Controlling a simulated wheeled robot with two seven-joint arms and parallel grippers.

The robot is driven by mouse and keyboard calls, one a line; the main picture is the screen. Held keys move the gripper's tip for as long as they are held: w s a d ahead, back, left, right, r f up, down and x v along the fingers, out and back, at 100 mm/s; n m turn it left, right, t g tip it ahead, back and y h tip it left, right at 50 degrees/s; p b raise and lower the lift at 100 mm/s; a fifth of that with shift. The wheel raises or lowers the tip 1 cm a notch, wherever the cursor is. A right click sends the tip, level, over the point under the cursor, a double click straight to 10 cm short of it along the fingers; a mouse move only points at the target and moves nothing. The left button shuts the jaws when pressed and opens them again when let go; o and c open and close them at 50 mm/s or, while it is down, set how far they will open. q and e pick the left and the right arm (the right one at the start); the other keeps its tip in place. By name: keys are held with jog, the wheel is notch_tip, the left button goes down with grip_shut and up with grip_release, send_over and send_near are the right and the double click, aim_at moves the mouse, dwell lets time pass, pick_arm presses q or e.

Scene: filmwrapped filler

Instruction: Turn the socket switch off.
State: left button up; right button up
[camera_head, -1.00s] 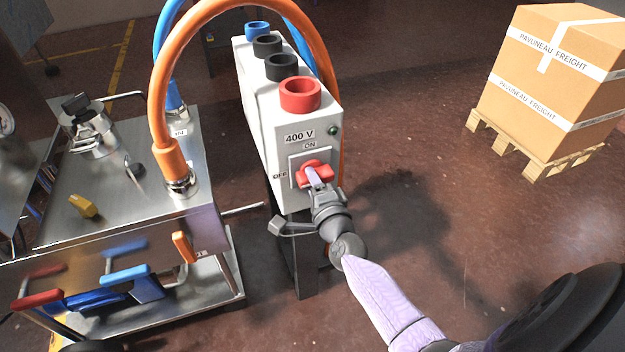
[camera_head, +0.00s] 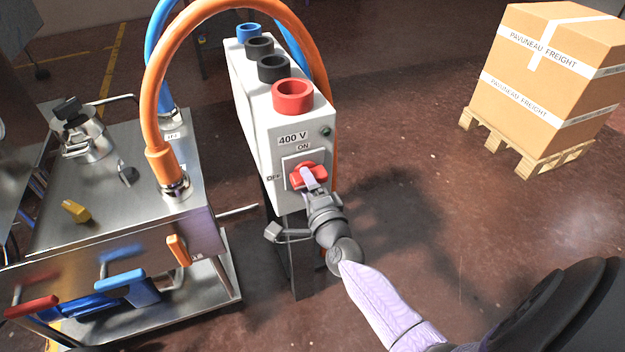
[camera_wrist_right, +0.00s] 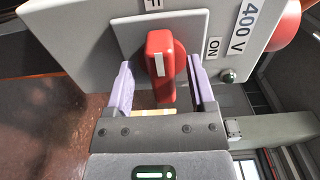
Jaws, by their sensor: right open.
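The socket switch is a red rotary handle (camera_head: 309,177) on the front of a white-grey box (camera_head: 252,100) marked 400 V. In the right wrist view the handle (camera_wrist_right: 160,65) has a white line, and its long axis runs toward the OFF label, across from the ON direction. My right gripper (camera_head: 310,182) is at the switch. In the right wrist view its two lilac fingers (camera_wrist_right: 160,88) are open on either side of the handle, with visible gaps. The small lamp (camera_head: 327,131) beside ON looks dark. My left gripper is not in view.
A steel cart (camera_head: 110,190) with valves and coloured handles stands close at the left. An orange hose (camera_head: 152,95) arches from it behind the box. A carton (camera_head: 545,75) on a wooden pallet (camera_head: 520,150) stands at the right. The floor between is clear.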

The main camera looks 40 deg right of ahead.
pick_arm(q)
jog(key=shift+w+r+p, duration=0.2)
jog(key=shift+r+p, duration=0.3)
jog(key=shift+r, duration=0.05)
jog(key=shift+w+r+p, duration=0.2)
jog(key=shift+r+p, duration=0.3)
pick_arm(e)
jog(key=v, duration=0.9)
